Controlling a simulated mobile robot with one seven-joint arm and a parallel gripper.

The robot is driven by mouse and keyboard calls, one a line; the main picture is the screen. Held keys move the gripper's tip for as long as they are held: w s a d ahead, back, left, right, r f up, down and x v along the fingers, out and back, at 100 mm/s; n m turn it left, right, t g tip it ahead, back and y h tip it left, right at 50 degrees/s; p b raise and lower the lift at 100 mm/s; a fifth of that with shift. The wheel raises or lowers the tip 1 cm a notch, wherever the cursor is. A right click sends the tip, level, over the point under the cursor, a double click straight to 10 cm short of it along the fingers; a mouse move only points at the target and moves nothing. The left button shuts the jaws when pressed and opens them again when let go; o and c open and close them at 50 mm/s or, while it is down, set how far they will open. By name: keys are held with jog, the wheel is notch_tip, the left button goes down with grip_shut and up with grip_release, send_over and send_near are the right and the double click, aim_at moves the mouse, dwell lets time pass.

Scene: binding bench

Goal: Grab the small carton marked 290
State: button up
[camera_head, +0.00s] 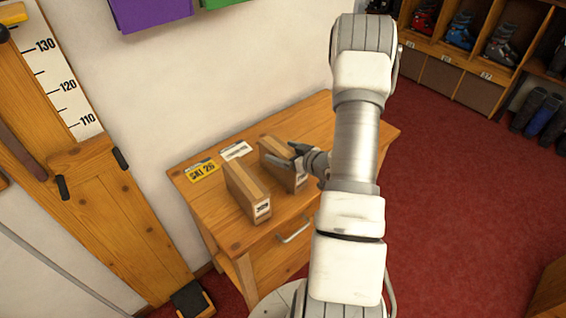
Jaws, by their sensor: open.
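Two small brown cartons stand side by side on the wooden cabinet top. The left carton (246,189) has a white label with dark print on its near end, too small to read. The right carton (272,148) is partly hidden by my gripper, and no number shows on it. I cannot tell which one is marked 290. My gripper (282,154) is open at the right carton, its fingers pointing left across the carton's upper part. I cannot tell whether they touch it.
The wooden cabinet (222,225) has a drawer handle (293,230) in front. A yellow "SKI 26" card (202,171) and a white card (236,151) lie behind the cartons. A wooden measuring board (62,115) stands at left. Boot shelves (455,60) are at back right, beyond red floor.

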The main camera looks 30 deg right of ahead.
jog(key=shift+w, duration=0.1)
grip_shut()
dwell(0.5)
